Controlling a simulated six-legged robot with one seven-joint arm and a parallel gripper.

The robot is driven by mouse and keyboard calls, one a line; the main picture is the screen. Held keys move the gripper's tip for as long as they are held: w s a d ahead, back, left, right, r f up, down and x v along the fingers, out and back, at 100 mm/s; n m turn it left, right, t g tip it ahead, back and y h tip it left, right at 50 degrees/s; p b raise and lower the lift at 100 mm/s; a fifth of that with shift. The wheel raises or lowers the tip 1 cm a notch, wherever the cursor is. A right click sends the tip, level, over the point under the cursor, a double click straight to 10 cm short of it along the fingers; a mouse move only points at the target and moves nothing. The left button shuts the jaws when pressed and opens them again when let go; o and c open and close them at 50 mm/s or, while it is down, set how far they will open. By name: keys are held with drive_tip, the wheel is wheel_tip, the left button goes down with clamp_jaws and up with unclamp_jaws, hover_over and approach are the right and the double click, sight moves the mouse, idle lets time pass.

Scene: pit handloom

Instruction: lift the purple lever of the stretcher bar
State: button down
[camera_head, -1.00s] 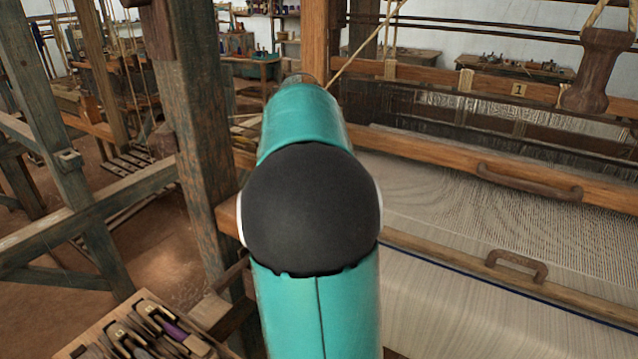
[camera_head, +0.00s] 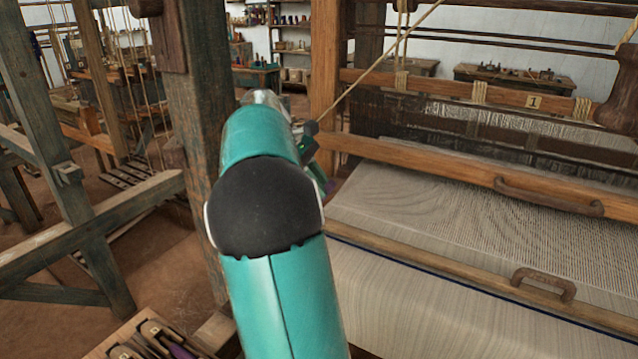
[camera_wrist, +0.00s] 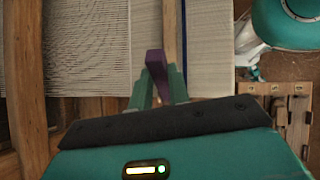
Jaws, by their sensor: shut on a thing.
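The purple lever (camera_wrist: 157,70) shows in the wrist view between the two green fingers of my gripper (camera_wrist: 159,85). My gripper is shut on it. The lever stands in front of the wooden bar and pale cloth. Whether it touches the cloth or is raised above it I cannot tell. In the head view my gripper (camera_head: 314,165) is mostly hidden behind my arm, at the left edge of the loom, with a small bit of the purple lever (camera_head: 329,187) below it. I cannot make out the rest of the stretcher bar.
The white cloth (camera_head: 420,300) and a wooden beam with a rusty handle (camera_head: 545,284) lie at the right. A thick wooden post (camera_head: 205,110) stands left of my arm. A tray of tools (camera_head: 125,345), with another purple piece, is at the bottom left.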

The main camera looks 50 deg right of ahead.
idle(0.4)
drive_tip(key=c, duration=1.3)
unclamp_jaws()
drive_tip(key=shift+r, duration=0.1)
drive_tip(key=shift+r, duration=0.4)
wheel_tip(320, 180, up, 3)
drive_tip(key=shift+a+f, duration=0.15)
drive_tip(key=shift+f, duration=0.05)
drive_tip(key=s+a+r, duration=0.6)
drive_tip(key=a, duration=0.1)
drive_tip(key=s+a+r, duration=0.3)
drive_tip(key=shift+a+r, duration=0.2)
